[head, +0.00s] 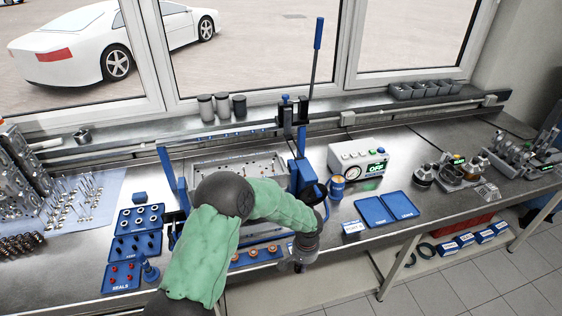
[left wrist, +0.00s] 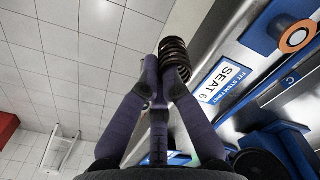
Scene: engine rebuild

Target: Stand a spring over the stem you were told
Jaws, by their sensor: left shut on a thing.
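My left gripper (head: 298,264) is in front of the bench fixture, at its front right corner. In the left wrist view its fingers (left wrist: 165,75) are shut on a dark coil spring (left wrist: 176,50), which sticks out past the fingertips. The spring is too small to make out in the head view. The cylinder head (head: 225,163) lies in the blue fixture, with my left arm covering much of it. No stem can be made out clearly. A label reading "SEAT 6" (left wrist: 226,84) is beside the spring in the left wrist view. My right gripper is not in view.
A blue rail with copper-ringed parts (head: 252,253) runs along the bench front. Blue parts trays (head: 138,243) stand at the left, with more springs (head: 18,246) at the far left. A lever press (head: 305,150), a gauge box (head: 358,159) and blue trays (head: 387,208) are to the right.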

